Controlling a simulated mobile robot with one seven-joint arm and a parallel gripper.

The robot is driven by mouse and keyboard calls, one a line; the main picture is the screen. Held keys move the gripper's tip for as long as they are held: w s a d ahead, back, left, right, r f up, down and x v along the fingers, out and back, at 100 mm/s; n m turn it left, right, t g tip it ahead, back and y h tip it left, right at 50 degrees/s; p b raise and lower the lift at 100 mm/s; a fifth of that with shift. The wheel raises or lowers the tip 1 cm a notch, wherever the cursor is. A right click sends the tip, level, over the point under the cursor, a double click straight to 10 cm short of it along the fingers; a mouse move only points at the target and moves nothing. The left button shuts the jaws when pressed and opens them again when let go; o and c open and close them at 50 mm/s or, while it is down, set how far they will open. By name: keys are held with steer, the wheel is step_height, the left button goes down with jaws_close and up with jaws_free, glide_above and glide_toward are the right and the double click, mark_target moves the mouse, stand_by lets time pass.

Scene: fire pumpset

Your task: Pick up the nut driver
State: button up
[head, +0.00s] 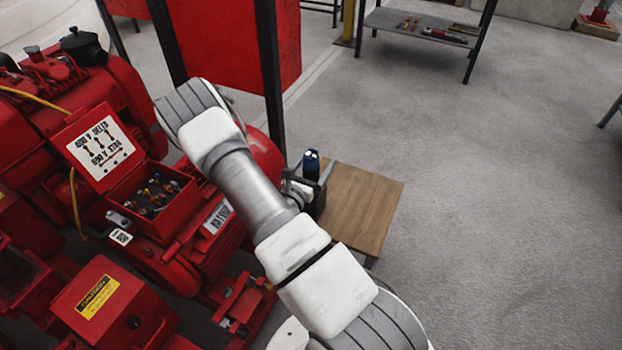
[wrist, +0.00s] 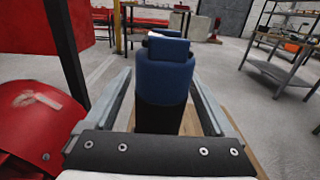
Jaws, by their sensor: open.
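A blue and black object (head: 311,165) stands upright on a small wooden table; I cannot tell for certain that it is the nut driver. It also shows large in the middle of the wrist view (wrist: 165,85), blue above and black below. My gripper (head: 309,182) is open at this object, and in the wrist view its two fingers (wrist: 160,75) lie one on each side of it. I see gaps beside the object there, so the fingers do not look closed on it. My arm and gripper hide part of its lower end.
The wooden table top (head: 365,205) is bare on its right side. The red pumpset (head: 120,85) with an open terminal box (head: 150,195) stands close on the left. A dark post (head: 270,70) rises behind. A grey shelf (head: 385,20) with several tools stands far back. Floor at right is clear.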

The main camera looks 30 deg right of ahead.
jaws_close()
stand_by(0.3)
